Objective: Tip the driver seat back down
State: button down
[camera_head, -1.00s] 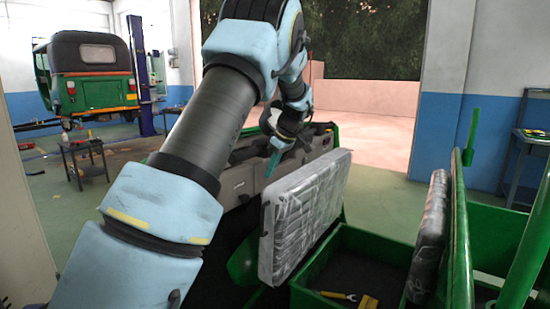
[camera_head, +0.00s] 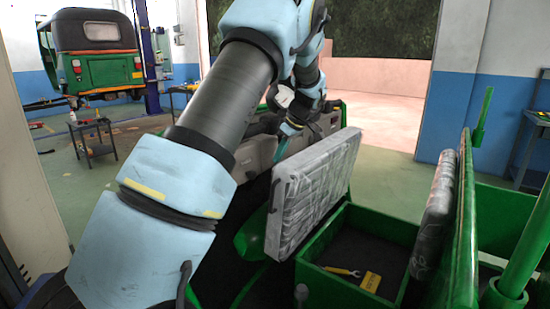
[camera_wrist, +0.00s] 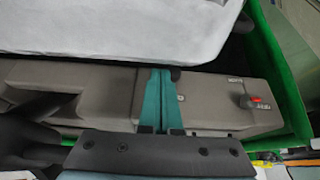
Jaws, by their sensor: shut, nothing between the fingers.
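The driver seat (camera_head: 312,190) is a grey, wrapped-looking cushion tipped up on edge beside an open green box (camera_head: 365,225). In the wrist view its pale side (camera_wrist: 130,28) fills the top. My gripper (camera_head: 277,155) is at the far left side of the raised seat, between it and the grey dashboard. In the wrist view my gripper's teal fingers (camera_wrist: 160,90) are together and empty, with their tips close to the seat's lower edge. I cannot tell whether they touch it.
The grey dashboard (camera_wrist: 215,95) lies just beyond the fingers. A wrench (camera_head: 342,271) and a yellow item (camera_head: 370,281) lie in the box. A backrest (camera_head: 433,215) and green panel stand at the right. A green rickshaw (camera_head: 95,55) is in the back left.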

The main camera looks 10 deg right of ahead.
aim_at(305, 172)
jog(key=s+d+b, duration=0.2)
jog(key=s+d+t+y+b, duration=0.1)
jog(key=s+d+b, duration=0.1)
jog(key=s+d, duration=0.1)
jog(key=s+d+f+t+y+b, duration=0.1)
jog(key=s+d+b, duration=0.1)
jog(key=s+d, duration=0.1)
jog(key=shift+s+d+f, duration=0.1)
jog(key=shift+s, duration=0.15)
jog(key=s+d+f+t+y+b, duration=0.3)
jog(key=s+d+b, duration=0.2)
jog(key=s+d, duration=0.3)
jog(key=shift+s+d+f+b, duration=0.15)
jog(key=shift+s+f+b, duration=0.2)
jog(key=shift+s, duration=0.15)
jog(key=shift+r, duration=0.1)
